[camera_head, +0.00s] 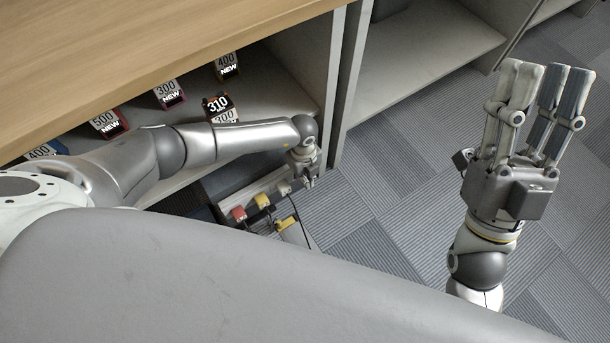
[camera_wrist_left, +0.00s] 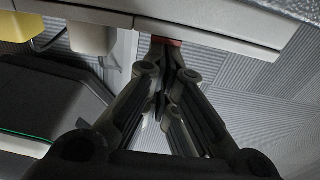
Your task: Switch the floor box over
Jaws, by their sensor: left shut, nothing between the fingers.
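The floor box is a long pale power strip (camera_head: 225,222) on the floor by the shelf unit, with red (camera_head: 238,213), yellow (camera_head: 262,200) and pale (camera_head: 284,188) plugs. In the left wrist view, the strip (camera_wrist_left: 210,38) crosses the top, with a red switch-like part (camera_wrist_left: 160,41) on its near edge. My left gripper (camera_head: 309,181) is over the strip's far end. Its shut, empty fingertips (camera_wrist_left: 165,70) are just at the red part; I cannot tell whether they touch. The switch position is hidden. My right gripper (camera_head: 535,80) is open and empty, fingers up, away from the strip.
A yellow device (camera_head: 292,232) and dark cables lie beside the strip. Carpet (camera_head: 400,210) is clear to the right.

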